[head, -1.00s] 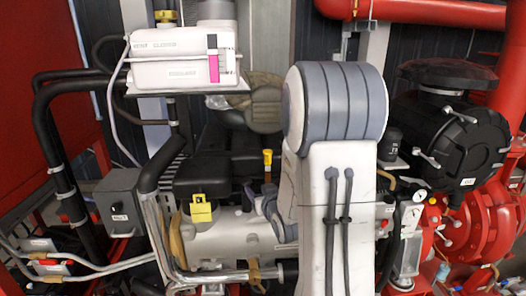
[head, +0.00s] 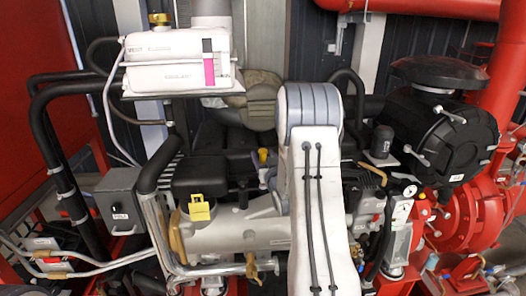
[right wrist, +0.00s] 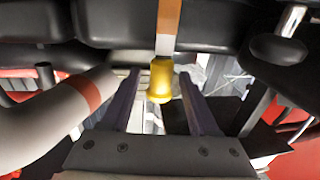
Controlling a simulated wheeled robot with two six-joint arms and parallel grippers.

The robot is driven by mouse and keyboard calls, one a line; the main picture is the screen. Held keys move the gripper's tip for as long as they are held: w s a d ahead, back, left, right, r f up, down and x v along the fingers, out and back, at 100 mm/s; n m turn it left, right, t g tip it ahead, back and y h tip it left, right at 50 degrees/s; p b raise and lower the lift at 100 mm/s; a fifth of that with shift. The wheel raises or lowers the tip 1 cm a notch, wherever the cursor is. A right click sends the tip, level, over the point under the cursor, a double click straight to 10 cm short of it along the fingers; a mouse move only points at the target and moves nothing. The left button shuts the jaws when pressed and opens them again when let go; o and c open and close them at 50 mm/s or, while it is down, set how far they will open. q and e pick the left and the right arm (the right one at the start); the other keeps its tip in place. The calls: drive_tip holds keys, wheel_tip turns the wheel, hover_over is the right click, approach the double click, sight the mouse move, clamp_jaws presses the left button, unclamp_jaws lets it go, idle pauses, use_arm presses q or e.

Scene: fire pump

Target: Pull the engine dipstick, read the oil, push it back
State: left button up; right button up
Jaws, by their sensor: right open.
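The engine dipstick's yellow handle (head: 263,156) stands at the back of the engine, just left of my right arm. In the right wrist view the yellow handle (right wrist: 160,86) lies between the two dark fingers of my right gripper (right wrist: 158,78). The fingers are apart, with a gap on both sides of the handle. An orange and white tube (right wrist: 168,25) runs on from the handle toward the black engine cover. In the head view my right gripper (head: 270,176) is mostly hidden by its own arm. My left gripper is not in view.
A yellow cap (head: 200,208) sits on the engine, left of my right arm. Black engine covers (head: 200,172) lie close to the dipstick. A white tank (head: 170,62) stands above left. A black air filter (head: 440,135) and red pump parts (head: 470,215) are at right.

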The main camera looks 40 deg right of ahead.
drive_tip(key=shift+w, duration=0.25)
clamp_jaws()
drive_tip(key=shift+d+r, duration=0.1)
idle(1.2)
